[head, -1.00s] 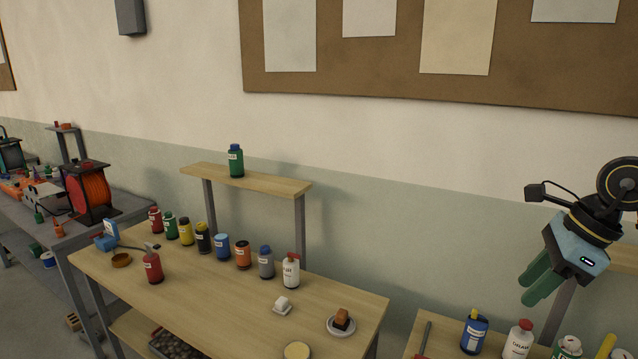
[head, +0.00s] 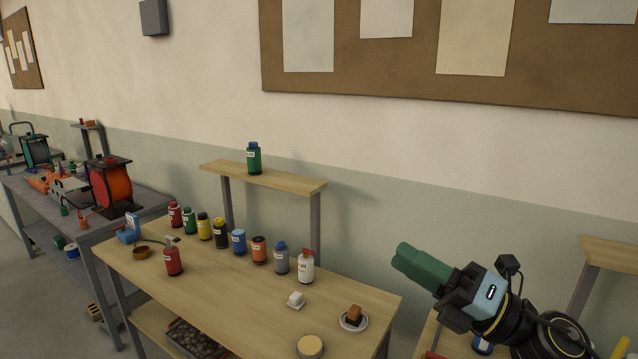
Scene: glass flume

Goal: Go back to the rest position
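My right gripper (head: 401,257) has green fingers and a blue-grey body. It is raised at the lower right of the head view, above and behind the right end of the wooden bench (head: 240,310) as seen here. Its fingers point to the upper left. They lie side by side with no gap that I can see and nothing between them. My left gripper is not in view.
Several bottles, among them a white one (head: 306,268) and a red one (head: 173,258), stand on the bench. A green bottle (head: 254,159) is on its shelf (head: 290,184). A second bench with a blue can (head: 482,346) is partly hidden behind my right arm.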

